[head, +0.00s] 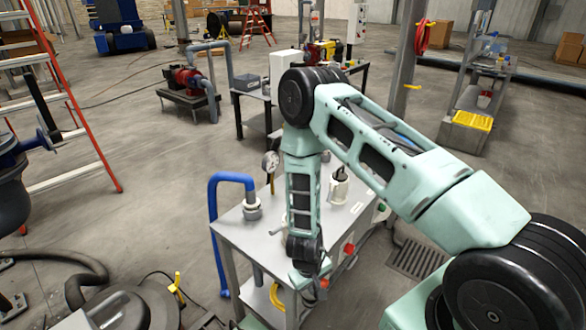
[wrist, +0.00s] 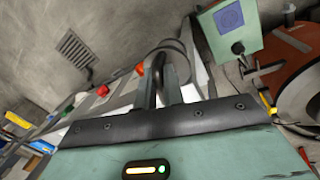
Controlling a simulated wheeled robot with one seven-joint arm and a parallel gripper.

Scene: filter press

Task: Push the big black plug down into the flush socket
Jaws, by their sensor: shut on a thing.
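My gripper (wrist: 163,84) is low at the front side of the grey metal table (head: 240,238), near its right front corner in the head view; it also shows there (head: 308,284). Its two dark fingers are close together in the wrist view and shut on a dark thing, apparently the big black plug, which is mostly hidden by the fingers. A dark cable (wrist: 184,52) loops out just beyond the fingertips. I cannot make out the flush socket in either view; the arm and fingers cover part of the table's front.
A blue pipe (head: 213,200), a pressure gauge (head: 270,162) and a white fitting (head: 339,187) stand at the table. A red button (head: 348,248) and a green one (head: 381,208) are on its side. A floor grate (head: 417,259) lies to the right. A yellow-handled valve (head: 176,284) is at lower left.

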